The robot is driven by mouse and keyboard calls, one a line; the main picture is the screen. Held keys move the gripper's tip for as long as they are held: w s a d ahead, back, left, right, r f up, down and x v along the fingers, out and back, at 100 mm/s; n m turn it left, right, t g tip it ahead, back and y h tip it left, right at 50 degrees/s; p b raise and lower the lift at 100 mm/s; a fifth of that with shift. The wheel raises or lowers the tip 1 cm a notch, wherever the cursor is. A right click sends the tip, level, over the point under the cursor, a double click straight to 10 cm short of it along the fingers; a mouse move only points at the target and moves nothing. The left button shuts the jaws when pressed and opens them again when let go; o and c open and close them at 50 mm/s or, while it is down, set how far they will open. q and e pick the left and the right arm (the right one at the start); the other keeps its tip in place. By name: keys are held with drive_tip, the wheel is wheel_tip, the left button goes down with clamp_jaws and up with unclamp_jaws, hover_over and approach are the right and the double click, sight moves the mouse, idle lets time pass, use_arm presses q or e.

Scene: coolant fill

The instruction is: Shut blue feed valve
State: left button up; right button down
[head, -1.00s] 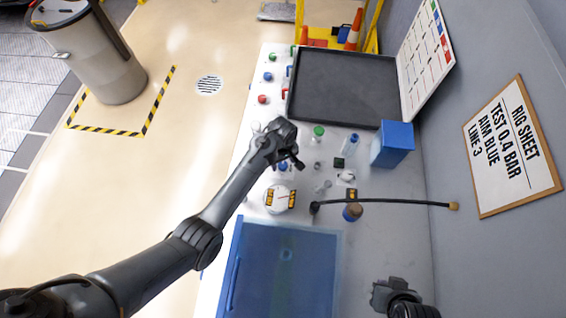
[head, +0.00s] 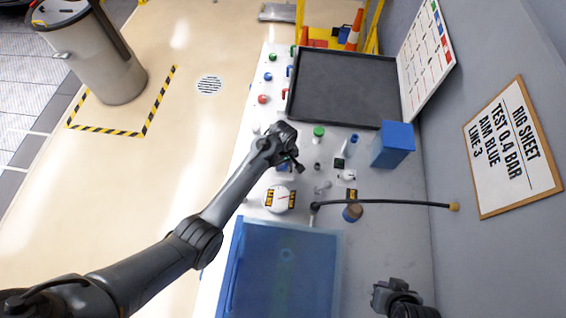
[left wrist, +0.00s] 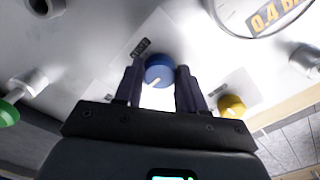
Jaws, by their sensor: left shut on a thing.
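The blue feed valve knob (left wrist: 159,70) has a pale pointer line and sits on a white panel beside a small dark label. In the left wrist view it stands between the two fingers of my left gripper (left wrist: 159,84), which is shut on it. In the head view my left gripper (head: 292,163) is over the panel, and the blue knob (head: 283,167) is largely hidden beneath it. My right gripper (head: 380,294) is at the bottom right, away from the valves; I cannot tell how far its jaws are apart.
A round gauge (head: 279,199) lies near the left gripper. A yellow knob (left wrist: 232,106) and a green knob (left wrist: 8,113) flank the blue one. A black hose (head: 390,202) crosses the bench. A blue box (head: 393,144) and dark tray (head: 345,88) stand farther off.

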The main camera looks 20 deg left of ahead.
use_arm(q)
drive_tip(key=m+p, duration=0.3)
drive_tip(key=shift+r, duration=0.25)
drive_tip(key=m+p, duration=0.2)
drive_tip(key=m, duration=0.2)
drive_tip(key=shift+a+f+m, duration=0.1)
drive_tip(key=shift+m, duration=0.3)
drive_tip(key=m+p, duration=0.1)
drive_tip(key=m, duration=0.1)
drive_tip(key=shift+m, duration=0.4)
drive_tip(key=m, duration=0.2)
drive_tip(key=shift+m+p, duration=0.3)
drive_tip(key=shift+p, duration=0.1)
drive_tip(key=m, duration=0.3)
drive_tip(key=shift+f, duration=0.1)
drive_tip(key=shift+m, duration=0.7)
